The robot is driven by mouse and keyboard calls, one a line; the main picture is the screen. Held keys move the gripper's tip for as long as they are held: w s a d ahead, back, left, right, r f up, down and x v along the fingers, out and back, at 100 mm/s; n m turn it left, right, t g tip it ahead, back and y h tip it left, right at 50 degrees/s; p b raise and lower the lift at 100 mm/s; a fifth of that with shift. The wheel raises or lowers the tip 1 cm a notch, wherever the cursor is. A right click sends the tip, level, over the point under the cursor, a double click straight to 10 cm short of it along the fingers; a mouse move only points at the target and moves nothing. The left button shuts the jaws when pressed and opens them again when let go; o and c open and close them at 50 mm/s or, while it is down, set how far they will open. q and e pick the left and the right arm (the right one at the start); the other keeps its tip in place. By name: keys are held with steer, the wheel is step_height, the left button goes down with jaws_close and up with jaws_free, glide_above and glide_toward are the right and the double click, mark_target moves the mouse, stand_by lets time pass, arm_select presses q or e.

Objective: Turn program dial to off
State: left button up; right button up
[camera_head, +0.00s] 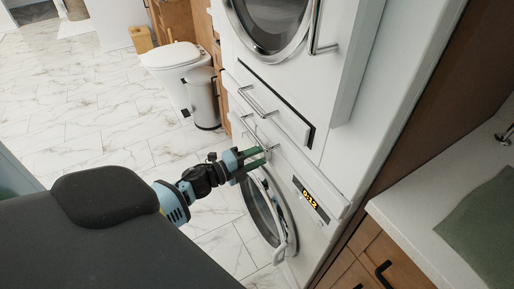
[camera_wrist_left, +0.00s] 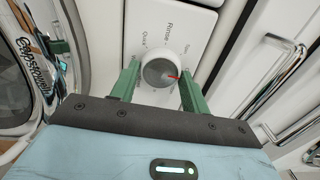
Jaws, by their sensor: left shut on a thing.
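The program dial (camera_wrist_left: 160,71) is a round grey knob with a red mark on its right side, set in the white control panel (camera_wrist_left: 150,25) of the lower washing machine. Printed labels, among them "Rinse" and "Quick", stand around it. My left gripper (camera_head: 262,157) reaches the panel, and its green fingers lie on both sides of the dial in the wrist view, shut on it. In the head view the fingers mostly hide the dial. A lit display (camera_head: 309,200) reads about 0:12. An "off" label cannot be made out. My right gripper is not in view.
The washer's round door (camera_head: 264,212) is below the panel. Drawer handles (camera_head: 257,102) stick out just above my gripper. A second front-loader (camera_head: 270,22) is stacked on top. A counter (camera_head: 430,225) stands at right.

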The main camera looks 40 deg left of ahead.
arm_select(q)
steer(key=shift+n, duration=0.3)
steer(key=o, duration=1)
steer(key=shift+v, duration=3.9)
